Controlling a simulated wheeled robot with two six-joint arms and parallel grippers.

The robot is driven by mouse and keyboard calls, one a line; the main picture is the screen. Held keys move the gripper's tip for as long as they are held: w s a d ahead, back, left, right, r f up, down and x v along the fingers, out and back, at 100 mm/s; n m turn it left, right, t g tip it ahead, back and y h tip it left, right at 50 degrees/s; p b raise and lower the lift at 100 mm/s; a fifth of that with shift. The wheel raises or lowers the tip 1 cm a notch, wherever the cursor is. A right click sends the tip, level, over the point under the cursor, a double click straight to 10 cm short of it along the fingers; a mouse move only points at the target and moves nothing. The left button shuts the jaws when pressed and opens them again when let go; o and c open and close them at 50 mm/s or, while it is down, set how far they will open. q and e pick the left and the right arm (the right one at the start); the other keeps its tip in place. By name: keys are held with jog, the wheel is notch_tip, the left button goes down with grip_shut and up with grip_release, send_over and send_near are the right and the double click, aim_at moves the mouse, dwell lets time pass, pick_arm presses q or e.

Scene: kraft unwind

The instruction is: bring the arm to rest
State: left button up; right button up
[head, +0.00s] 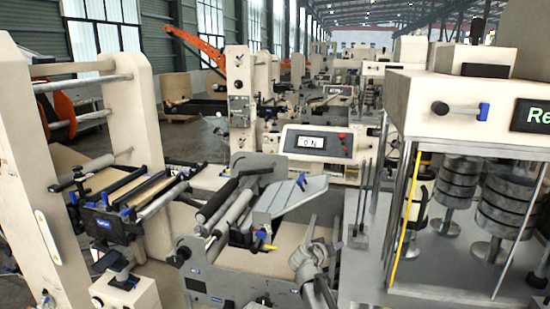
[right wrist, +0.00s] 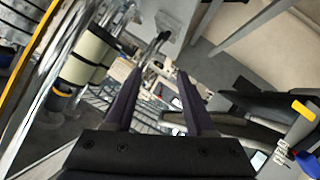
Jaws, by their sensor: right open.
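My right gripper (right wrist: 159,78) shows in the right wrist view, with its two dark purple fingers apart. I see nothing held between them. Past the fingers lie parts of machines, seen tilted, with clear space around the fingertips as far as I can tell. My left gripper is in neither view.
A grey unwind machine (head: 205,262) with rollers and a sloped metal plate (head: 290,195) stands in the middle. A cream roller frame (head: 130,110) is at the left. At the right, a cream-topped machine (head: 450,95) has upright posts and stacked metal cylinders (head: 457,180).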

jog(key=s+f+g+y, duration=0.35)
jog(key=s+f, duration=0.25)
jog(key=s, duration=0.6)
jog(key=s+f+g+y, duration=0.2)
jog(key=s+f+g, duration=0.35)
jog(key=s, duration=0.65)
pick_arm(q)
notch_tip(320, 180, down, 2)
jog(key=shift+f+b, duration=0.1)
jog(key=shift+b, duration=1)
pick_arm(e)
jog(key=s+a+f+n+g+y, duration=0.1)
jog(key=s+a+f+n, duration=0.2)
jog(key=s+a, duration=0.8)
jog(key=shift+a+f+n+g, duration=0.25)
jog(key=shift+a+n+g, duration=0.15)
jog(key=shift+a+n, duration=0.45)
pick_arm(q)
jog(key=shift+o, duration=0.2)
pick_arm(e)
jog(key=shift+s+a, duration=0.1)
jog(key=shift+a, duration=0.05)
